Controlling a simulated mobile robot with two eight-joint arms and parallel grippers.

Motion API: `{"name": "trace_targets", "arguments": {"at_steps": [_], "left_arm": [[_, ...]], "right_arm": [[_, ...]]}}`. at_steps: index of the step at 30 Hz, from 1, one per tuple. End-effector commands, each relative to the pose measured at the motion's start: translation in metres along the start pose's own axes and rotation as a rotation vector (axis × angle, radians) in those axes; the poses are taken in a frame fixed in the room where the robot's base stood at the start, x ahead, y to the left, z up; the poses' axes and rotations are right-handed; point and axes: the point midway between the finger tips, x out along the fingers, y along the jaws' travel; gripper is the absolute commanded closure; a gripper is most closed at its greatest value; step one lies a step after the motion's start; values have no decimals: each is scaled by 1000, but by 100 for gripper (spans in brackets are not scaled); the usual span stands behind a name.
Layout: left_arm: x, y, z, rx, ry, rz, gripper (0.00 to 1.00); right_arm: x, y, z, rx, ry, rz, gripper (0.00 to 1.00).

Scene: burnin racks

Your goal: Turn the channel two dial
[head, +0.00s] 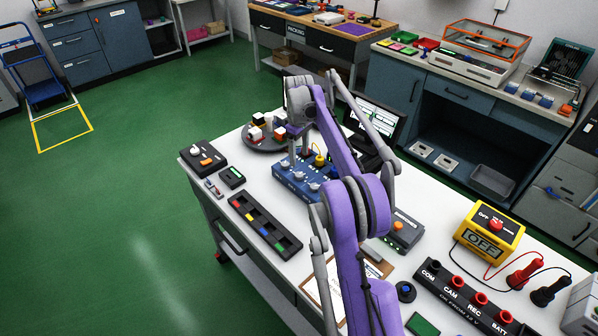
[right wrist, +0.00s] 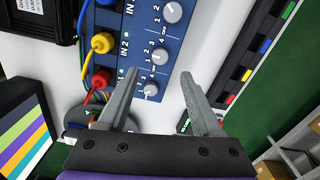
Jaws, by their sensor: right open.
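A blue box (head: 290,180) with a row of grey dials stands on the white bench. In the right wrist view the blue panel (right wrist: 143,22) shows three round grey dials. The middle dial (right wrist: 160,55) is level with the "IN 2" label and a yellow plug (right wrist: 103,43). Another dial (right wrist: 151,89) is below it, beside a red plug (right wrist: 102,79), and a third (right wrist: 172,12) is above it. My right gripper (right wrist: 159,73) is open and empty above the panel, its fingertips either side of the lower dials. My left gripper is not in view.
A dark tray with coloured blocks (head: 265,225) and a black box with a knob (head: 203,157) are left of the blue box. A turntable with cubes (head: 262,143) is behind it. A yellow meter (head: 488,228) stands at the right.

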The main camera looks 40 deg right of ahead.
Motion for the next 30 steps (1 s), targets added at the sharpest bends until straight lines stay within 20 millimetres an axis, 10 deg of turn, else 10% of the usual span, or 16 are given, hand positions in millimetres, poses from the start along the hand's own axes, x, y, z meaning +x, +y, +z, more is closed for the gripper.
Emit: {"name": "trace_targets", "arguments": {"at_steps": [12, 24, 30], "left_arm": [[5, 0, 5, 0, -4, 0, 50], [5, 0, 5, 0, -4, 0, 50], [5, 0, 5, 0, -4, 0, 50]], "right_arm": [[70, -1, 0, 0, 1, 0, 33], [78, -1, 0, 1, 1, 1, 33], [78, -1, 0, 1, 1, 1, 68]]}}
